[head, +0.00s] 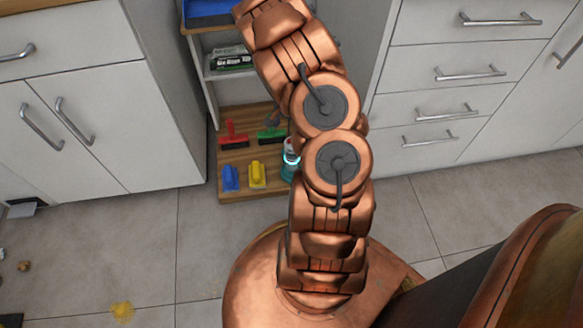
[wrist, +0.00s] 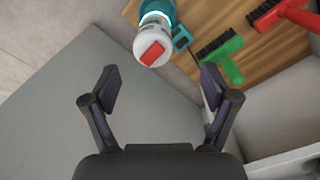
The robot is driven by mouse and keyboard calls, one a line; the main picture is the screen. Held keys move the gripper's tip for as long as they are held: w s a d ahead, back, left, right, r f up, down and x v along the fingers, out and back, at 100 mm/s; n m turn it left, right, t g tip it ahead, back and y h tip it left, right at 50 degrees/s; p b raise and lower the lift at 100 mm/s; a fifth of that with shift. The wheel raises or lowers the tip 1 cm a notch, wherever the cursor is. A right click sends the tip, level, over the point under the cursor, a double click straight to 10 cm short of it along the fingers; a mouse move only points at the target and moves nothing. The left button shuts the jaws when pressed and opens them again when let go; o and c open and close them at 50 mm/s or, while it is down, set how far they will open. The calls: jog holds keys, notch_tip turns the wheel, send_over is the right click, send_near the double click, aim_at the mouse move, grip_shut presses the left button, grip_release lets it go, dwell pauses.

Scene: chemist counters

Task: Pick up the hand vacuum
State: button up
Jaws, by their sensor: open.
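The hand vacuum, as far as I can tell, is the white and teal device (head: 290,158) on the low wooden shelf board (head: 238,193), partly hidden behind my arm in the head view. In the wrist view the hand vacuum (wrist: 155,38) shows a white end with a red patch and a teal body cut off by the top edge. My gripper (wrist: 160,84) is open and empty. The vacuum lies beyond the fingertips, roughly centred between them and apart from them. My gripper is hidden behind the arm in the head view.
A red brush (head: 233,138), green brush (head: 270,136), blue item (head: 230,178) and yellow item (head: 257,174) share the board. White cabinets (head: 170,90) and drawers (head: 440,75) flank the shelf narrowly. Yellow powder (head: 122,311) lies on the otherwise mostly clear floor.

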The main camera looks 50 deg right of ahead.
aim_at(292, 158)
jog(key=f, duration=0.3)
jog(key=shift+s+d, duration=0.1)
jog(key=shift+d, duration=0.2)
jog(key=shift+f+b, duration=0.7)
jog(key=shift+f, duration=0.5)
jog(key=f, duration=0.1)
jog(key=f+b, duration=0.1)
jog(key=f, duration=0.1)
jog(key=f+b, duration=0.1)
jog(key=f, duration=0.1)
jog(key=shift+s+d, duration=0.1)
jog(key=shift+s, duration=0.3)
jog(key=shift+r, duration=0.1)
jog(key=c, duration=1.3)
jog(key=shift+o, duration=0.2)
jog(key=shift+r, duration=0.1)
